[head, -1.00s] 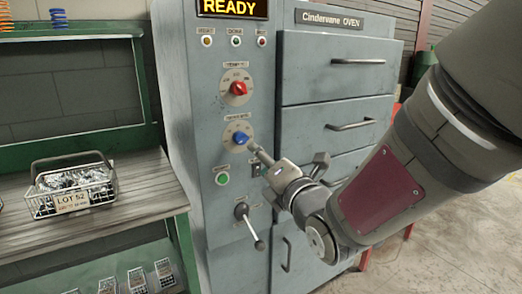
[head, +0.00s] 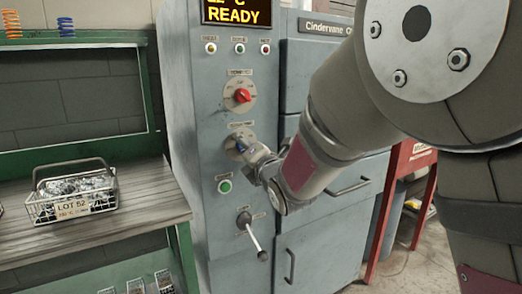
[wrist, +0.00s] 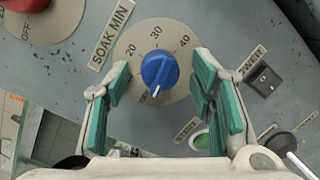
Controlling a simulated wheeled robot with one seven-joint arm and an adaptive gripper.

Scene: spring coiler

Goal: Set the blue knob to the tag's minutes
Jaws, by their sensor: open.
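The blue knob (wrist: 159,68) sits on a beige dial (wrist: 135,40) marked SOAK MIN, with 20, 30 and 40 readable. Its white pointer mark faces the bottom of the wrist view, away from those numbers, near a partly hidden label. My gripper (wrist: 161,82) is open, with teal-padded fingers on either side of the knob; I cannot tell whether they touch it. In the head view, my gripper (head: 255,156) is at the dial and partly covers the knob (head: 240,144). The tag (head: 73,208) on the wire basket reads LOT 52; its smaller line is too blurred to read.
The red knob (head: 242,96) is above the blue one on the oven panel. A green button (head: 225,186) and a lever (head: 252,233) are below. A black switch (wrist: 264,82) is near the right finger. The display (head: 237,12) shows READY.

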